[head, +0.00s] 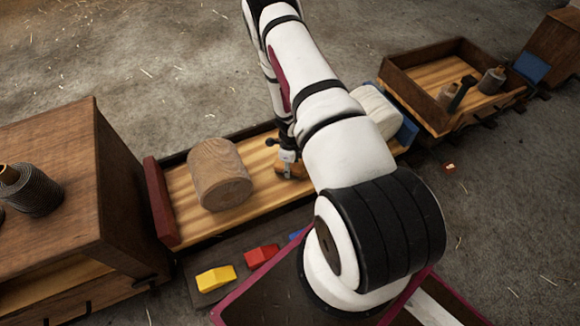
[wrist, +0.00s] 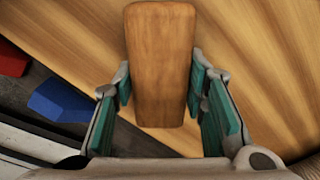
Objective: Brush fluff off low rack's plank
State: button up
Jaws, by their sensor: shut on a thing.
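The low rack's plank (head: 188,222) is a striped light-wood board between dark side rails, running from lower left to upper right in the head view. It fills much of the wrist view (wrist: 265,60). My gripper (wrist: 160,95) is shut on a brown wooden block, seemingly the brush (wrist: 160,50), with a green pad against each side. Any bristles are hidden beneath it. In the head view my gripper (head: 289,170) is low over the plank, right of the wooden cylinder; whether the brush touches the plank is unclear. I cannot make out any fluff.
A wooden cylinder (head: 219,174) lies on the plank's left part. A white bundle (head: 376,110) is at the right, partly behind my arm. Yellow (head: 215,278), red (head: 262,256) and blue (wrist: 60,100) blocks lie along the near side. A cabinet (head: 120,190) stands left.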

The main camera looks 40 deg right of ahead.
jog(key=shift+f, duration=0.1)
jog(key=shift+s+a+b, duration=0.2)
jog(key=shift+s+b, duration=0.6)
jog(key=shift+b, duration=0.15)
jog(key=shift+s+a, duration=0.2)
jog(key=shift+s, duration=0.35)
jog(key=shift+s+a, duration=0.2)
jog(key=shift+s, duration=0.35)
jog(key=shift+w, duration=0.1)
jog(key=w+p, duration=0.1)
jog(key=p, duration=0.2)
jog(key=shift+w+d, duration=0.3)
jog(key=shift+w, duration=0.1)
jog(key=shift+w+d+f+p, duration=0.1)
jog(key=shift+w+d+p, duration=0.05)
jog(key=shift+w+p, duration=0.45)
jog(key=shift+w+d+f+p, duration=0.15)
jog(key=shift+w+p, duration=0.2)
jog(key=shift+p, duration=0.35)
grip_shut()
jog(key=shift+r, duration=0.1)
